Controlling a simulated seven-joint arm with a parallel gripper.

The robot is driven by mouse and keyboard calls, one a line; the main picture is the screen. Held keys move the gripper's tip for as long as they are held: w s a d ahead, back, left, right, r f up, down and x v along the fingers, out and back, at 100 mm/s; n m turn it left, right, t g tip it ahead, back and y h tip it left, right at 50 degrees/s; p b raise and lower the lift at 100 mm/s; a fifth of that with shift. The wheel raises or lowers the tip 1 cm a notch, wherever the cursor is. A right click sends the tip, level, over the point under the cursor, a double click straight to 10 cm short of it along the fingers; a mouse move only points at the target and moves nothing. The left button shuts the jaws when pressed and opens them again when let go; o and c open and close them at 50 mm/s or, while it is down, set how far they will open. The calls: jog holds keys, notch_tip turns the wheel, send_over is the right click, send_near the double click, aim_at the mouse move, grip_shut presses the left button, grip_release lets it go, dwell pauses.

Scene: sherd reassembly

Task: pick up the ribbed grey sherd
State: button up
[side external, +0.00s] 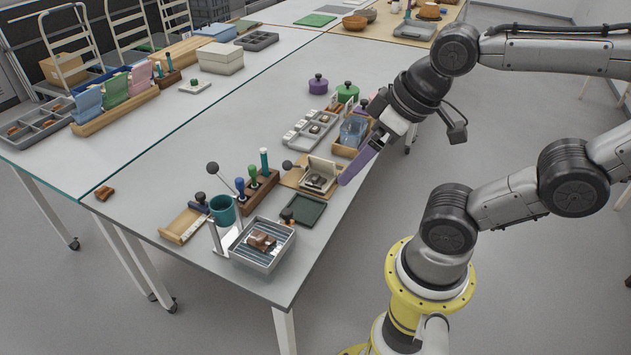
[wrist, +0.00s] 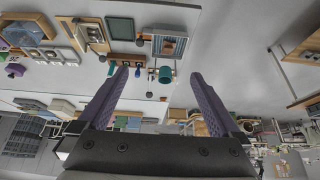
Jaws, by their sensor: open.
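My gripper (side external: 362,164) has purple fingers and is held at the table's right edge, beside the wooden board with the open box. In the wrist view my gripper (wrist: 160,76) is open, with nothing between its fingers. I cannot pick out the ribbed grey sherd with certainty. Small pieces lie in the pale compartment tray (side external: 296,139), and a small dark greyish piece sits in the open box (side external: 333,164). Brown sherds (side external: 262,240) lie on the ribbed grey rack tray (side external: 252,258) at the near corner; their details are too small to tell.
A teal cup (side external: 223,209), a wooden block with upright tools (side external: 259,189) and a dark green tray (side external: 303,208) crowd the near end. A clear blue container (side external: 354,131) and lidded purple pot (side external: 318,84) stand farther back. The table's left middle is mostly clear.

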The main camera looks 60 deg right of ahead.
jog(key=w+r+m, duration=0.4)
jog(key=m, duration=0.2)
jog(key=w+d+m+g+h, duration=0.1)
jog(key=w+d+m, duration=0.7)
jog(key=w, duration=0.4)
jog(key=m+g+y, duration=0.1)
jog(key=m+g, duration=0.4)
jog(key=m, duration=0.3)
send_over(316, 177)
notch_tip(316, 177, down, 20)
notch_tip(316, 177, down, 8)
jog(key=shift+w+d+r, duration=0.1)
jog(key=shift+w+r, duration=0.05)
jog(key=shift+f, duration=2.85)
